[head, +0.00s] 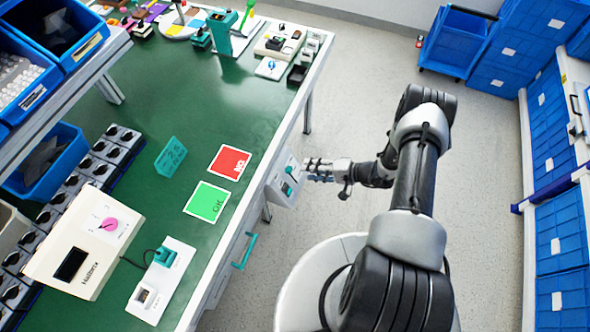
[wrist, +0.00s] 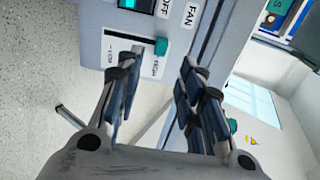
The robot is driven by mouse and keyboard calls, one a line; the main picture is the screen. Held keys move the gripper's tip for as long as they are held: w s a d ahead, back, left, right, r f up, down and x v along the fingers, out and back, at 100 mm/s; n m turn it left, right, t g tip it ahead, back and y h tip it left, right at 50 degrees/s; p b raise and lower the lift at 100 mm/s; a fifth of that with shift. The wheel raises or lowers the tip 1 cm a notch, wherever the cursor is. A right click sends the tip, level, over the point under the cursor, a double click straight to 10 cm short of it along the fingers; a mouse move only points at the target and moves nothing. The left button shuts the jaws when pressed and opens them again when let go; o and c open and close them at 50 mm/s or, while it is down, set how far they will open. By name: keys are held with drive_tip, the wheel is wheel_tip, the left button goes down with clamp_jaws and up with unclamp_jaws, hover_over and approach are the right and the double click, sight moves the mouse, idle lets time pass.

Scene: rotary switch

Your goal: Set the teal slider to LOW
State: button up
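The teal slider (wrist: 161,46) is a small knob on a dark straight slot in a light grey control box (wrist: 205,55). In the wrist view it stands at the right end of the slot, by a label that seems to read HIGH. The LOW label (wrist: 109,55) is at the other end, partly beside my left finger. In the head view the control box (head: 281,193) hangs at the table's right edge. My gripper (head: 318,169) is close in front of it. In the wrist view my gripper (wrist: 161,59) is open, its fingers spread either side of the knob, with no clear contact.
A teal rocker switch (wrist: 127,3) and OFF and FAN labels are on the same box. The green table (head: 200,115) is to the left, with a teal drawer handle (head: 245,251) below its edge. Open floor (head: 350,60) lies to the right.

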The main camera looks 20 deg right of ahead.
sight(292, 169)
drive_tip(key=b+x, duration=0.1)
drive_tip(key=x, duration=0.7)
clamp_jaws()
idle(0.3)
idle(0.3)
